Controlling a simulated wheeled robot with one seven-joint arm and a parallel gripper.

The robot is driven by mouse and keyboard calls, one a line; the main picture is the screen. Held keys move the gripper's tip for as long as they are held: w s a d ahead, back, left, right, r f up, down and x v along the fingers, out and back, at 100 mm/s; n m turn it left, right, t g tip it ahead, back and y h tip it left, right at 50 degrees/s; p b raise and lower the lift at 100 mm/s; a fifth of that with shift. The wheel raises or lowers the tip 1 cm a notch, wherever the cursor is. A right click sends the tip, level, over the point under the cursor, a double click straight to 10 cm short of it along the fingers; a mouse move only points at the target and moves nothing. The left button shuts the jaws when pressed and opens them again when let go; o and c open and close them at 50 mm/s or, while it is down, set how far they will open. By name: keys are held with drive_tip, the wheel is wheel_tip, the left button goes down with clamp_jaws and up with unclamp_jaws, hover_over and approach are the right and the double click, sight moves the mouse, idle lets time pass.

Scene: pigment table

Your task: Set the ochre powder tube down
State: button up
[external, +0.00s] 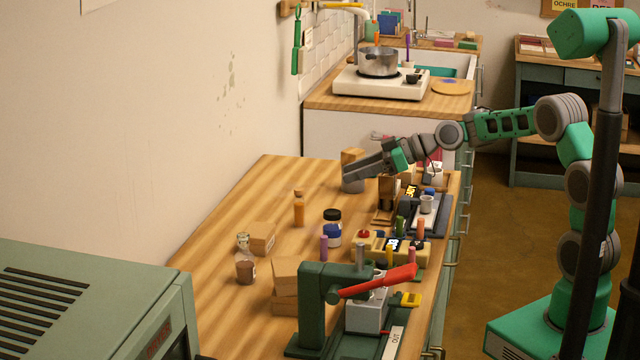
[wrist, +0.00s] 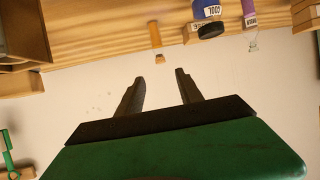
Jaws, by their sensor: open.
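The ochre powder tube (external: 299,211), an orange tube with a cork-coloured top, stands upright on the wooden table (external: 225,240) in the external view. It also shows in the wrist view (wrist: 155,36), upside down in the picture, beyond the fingertips and apart from them. My gripper (external: 349,174) reaches in from the right above the table, behind and to the right of the tube. In the wrist view my gripper (wrist: 160,76) has its two fingers spread with nothing between them.
A blue-filled jar with a black lid (external: 333,229) stands right of the tube, with a purple tube (external: 324,248) near it. A wooden block (external: 263,238) and a brown-filled bottle (external: 245,267) stand in front. A green press with a red lever (external: 320,305) is nearest. The table's left side is clear.

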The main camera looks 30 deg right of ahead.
drive_tip(key=s+d+f+m+h, duration=0.1)
drive_tip(key=s+d+h, duration=0.1)
drive_tip(key=s+d, duration=0.1)
drive_tip(key=s+d+f+m+h, duration=0.1)
drive_tip(key=s+d+m+h, duration=0.1)
drive_tip(key=s+d, duration=0.1)
drive_tip(key=s+d+f+m+g+h, duration=0.1)
drive_tip(key=s+d+f+h, duration=0.1)
drive_tip(key=s+d, duration=0.1)
drive_tip(key=shift+s+d+f, duration=0.1)
drive_tip(key=shift+s+d, duration=0.1)
drive_tip(key=shift+s, duration=0.25)
drive_tip(key=shift+s+d, duration=0.2)
drive_tip(key=shift+s, duration=0.25)
drive_tip(key=s+d+f+m+g+h, duration=0.25)
drive_tip(key=s+d, duration=0.35)
drive_tip(key=s, duration=0.4)
drive_tip(key=s+d+f+m+g+h, duration=0.2)
drive_tip(key=s+d+f+m+h, duration=0.15)
drive_tip(key=s+d, duration=0.5)
drive_tip(key=shift+m+t+y, duration=0.4)
drive_tip(key=shift+t, duration=0.05)
drive_tip(key=r+p, duration=0.1)
drive_tip(key=a+r+p, duration=0.2)
drive_tip(key=r+p, duration=0.1)
drive_tip(key=shift+s+r, duration=0.1)
drive_tip(key=shift+s, duration=0.3)
